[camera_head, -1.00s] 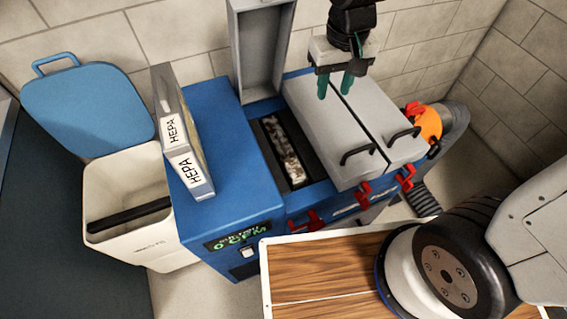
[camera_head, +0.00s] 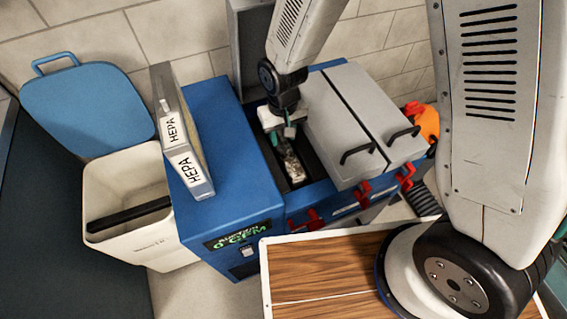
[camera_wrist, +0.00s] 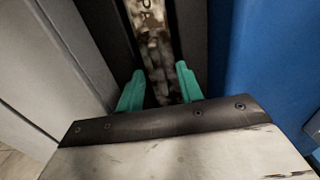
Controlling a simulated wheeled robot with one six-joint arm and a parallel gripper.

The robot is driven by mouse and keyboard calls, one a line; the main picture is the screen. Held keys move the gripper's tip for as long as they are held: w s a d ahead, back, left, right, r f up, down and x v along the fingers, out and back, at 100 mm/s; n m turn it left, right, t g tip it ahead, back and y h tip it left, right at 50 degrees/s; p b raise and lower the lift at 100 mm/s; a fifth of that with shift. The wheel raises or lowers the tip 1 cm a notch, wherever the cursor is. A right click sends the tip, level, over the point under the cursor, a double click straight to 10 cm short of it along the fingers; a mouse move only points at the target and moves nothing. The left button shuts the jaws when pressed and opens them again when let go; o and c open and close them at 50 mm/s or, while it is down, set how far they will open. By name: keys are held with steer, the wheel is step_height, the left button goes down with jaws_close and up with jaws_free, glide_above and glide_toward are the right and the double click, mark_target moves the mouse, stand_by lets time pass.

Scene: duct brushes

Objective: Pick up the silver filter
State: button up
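A narrow filter with a silvery-white, dirt-mottled edge (camera_head: 294,168) stands in the open slot of the blue machine. It also shows in the wrist view (camera_wrist: 155,45), running up between my fingers. My gripper (camera_head: 282,136) is at the slot's back part, pointing down over the filter. In the wrist view my two teal fingertips (camera_wrist: 159,77) are apart, one on each side of the filter, with gaps visible. The filter's lower part is hidden in the slot. Two grey-framed filters labelled HEPA (camera_head: 186,150) stand on the machine's blue top, left of the slot.
The slot's raised grey lid (camera_head: 250,45) is behind it. Two shut grey lids (camera_head: 345,125) with black handles lie close right of my gripper. Red latches (camera_head: 303,220) line the front. A white bin (camera_head: 125,210) with an open blue lid stands at left.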

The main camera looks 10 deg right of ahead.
steer(key=shift+f, duration=0.9)
jaws_close()
stand_by(0.7)
